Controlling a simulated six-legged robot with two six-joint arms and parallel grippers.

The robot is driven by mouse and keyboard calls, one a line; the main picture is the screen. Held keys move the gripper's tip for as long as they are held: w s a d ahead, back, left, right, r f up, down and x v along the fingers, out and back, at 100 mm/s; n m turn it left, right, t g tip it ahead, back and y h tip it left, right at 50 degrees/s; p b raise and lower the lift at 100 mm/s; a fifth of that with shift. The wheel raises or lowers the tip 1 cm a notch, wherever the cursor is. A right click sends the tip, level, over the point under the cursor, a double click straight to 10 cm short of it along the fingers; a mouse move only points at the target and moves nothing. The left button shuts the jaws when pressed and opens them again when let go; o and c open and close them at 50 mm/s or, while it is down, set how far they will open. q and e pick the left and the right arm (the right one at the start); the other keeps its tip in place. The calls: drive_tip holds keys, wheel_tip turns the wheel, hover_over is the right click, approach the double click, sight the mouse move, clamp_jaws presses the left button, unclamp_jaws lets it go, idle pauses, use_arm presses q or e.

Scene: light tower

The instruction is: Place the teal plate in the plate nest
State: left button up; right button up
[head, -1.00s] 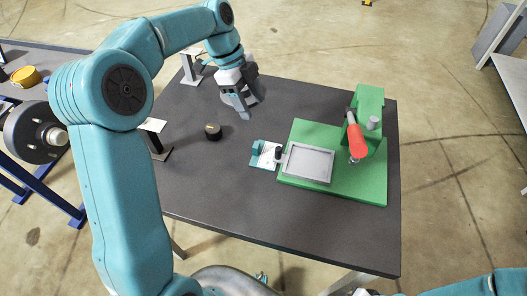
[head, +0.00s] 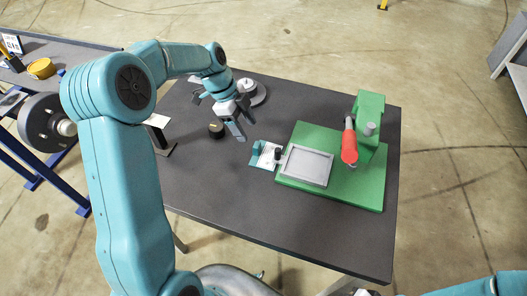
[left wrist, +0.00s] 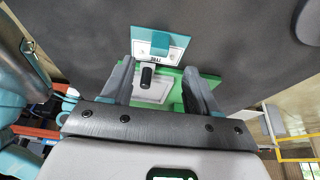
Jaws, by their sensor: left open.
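My right gripper is out of view.
The table's front part (head: 225,205) is clear.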

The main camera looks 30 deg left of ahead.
sight(255, 144)
use_arm(q)
drive_tip(key=shift+x, duration=0.8)
drive_tip(key=p+x, duration=0.1)
drive_tip(key=x, duration=0.3)
drive_tip(key=shift+d+f+p, duration=0.2)
drive_tip(key=shift+d+p, duration=0.05)
drive_tip(key=shift+p, duration=0.1)
drive_tip(key=shift+f, duration=0.4)
clamp_jaws()
